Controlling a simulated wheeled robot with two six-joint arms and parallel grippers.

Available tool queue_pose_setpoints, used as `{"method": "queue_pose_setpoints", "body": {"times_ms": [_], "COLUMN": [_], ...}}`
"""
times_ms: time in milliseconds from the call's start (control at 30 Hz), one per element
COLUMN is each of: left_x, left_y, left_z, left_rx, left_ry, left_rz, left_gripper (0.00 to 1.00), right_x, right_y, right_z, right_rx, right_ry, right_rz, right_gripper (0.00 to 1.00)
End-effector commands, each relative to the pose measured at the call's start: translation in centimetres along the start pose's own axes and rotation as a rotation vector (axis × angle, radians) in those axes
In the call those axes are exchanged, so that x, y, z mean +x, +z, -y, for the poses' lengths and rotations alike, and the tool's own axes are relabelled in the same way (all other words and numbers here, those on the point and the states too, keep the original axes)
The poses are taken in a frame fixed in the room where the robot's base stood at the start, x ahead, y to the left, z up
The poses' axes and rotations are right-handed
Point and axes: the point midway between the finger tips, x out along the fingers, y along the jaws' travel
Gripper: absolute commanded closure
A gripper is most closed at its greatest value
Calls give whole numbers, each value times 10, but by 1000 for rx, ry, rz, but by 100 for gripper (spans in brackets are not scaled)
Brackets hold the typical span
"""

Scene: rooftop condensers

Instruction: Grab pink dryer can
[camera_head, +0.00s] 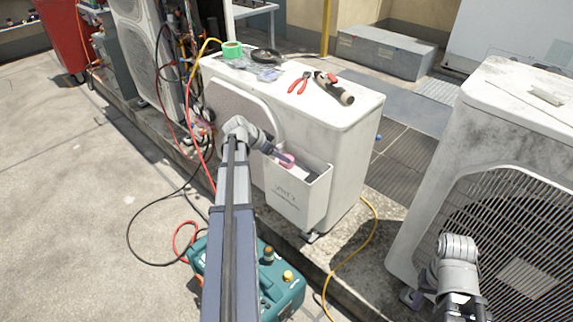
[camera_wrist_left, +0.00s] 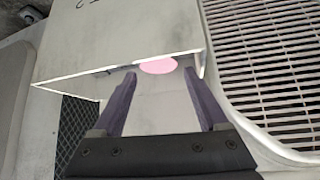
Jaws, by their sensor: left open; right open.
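The pink dryer can (camera_head: 288,162) shows as a small pink end at the open top of a white bin (camera_head: 297,197) on the front of the middle condenser. In the left wrist view, its round pink top (camera_wrist_left: 158,66) lies between the tips of my left gripper (camera_wrist_left: 160,76), with gaps to both fingers. The rest of the can is hidden. My left gripper (camera_head: 280,156) is open and reaches over the bin's opening. My right gripper (camera_head: 465,306) is at the bottom right in front of another condenser, with its fingers mostly cut off by the frame.
The middle condenser (camera_head: 345,112) carries green tape (camera_head: 232,49), red pliers (camera_head: 299,83) and another hand tool (camera_head: 334,88). A teal machine (camera_head: 284,290) stands on the ground below my left arm. Hoses and cables lie around it. The right condenser (camera_head: 480,120) is close to my right arm.

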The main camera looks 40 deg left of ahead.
Motion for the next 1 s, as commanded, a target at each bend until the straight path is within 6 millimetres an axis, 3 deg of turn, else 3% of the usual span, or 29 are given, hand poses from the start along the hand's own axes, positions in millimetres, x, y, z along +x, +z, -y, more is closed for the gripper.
{"method": "queue_pose_setpoints", "body": {"times_ms": [400,667,1000], "left_x": [50,50,50], "left_y": [6,4,4], "left_z": [-1,-2,-2], "left_rx": [1,0,0], "left_ry": [2,0,0], "left_rz": [1,1,1], "left_gripper": [24,24,61], "right_x": [41,40,40], "right_y": [-2,-2,-2], "right_z": [3,2,2], "right_rx": [-2,-2,-2], "right_ry": [7,8,8], "right_rz": [0,0,0], "right_gripper": [50,50,50]}}
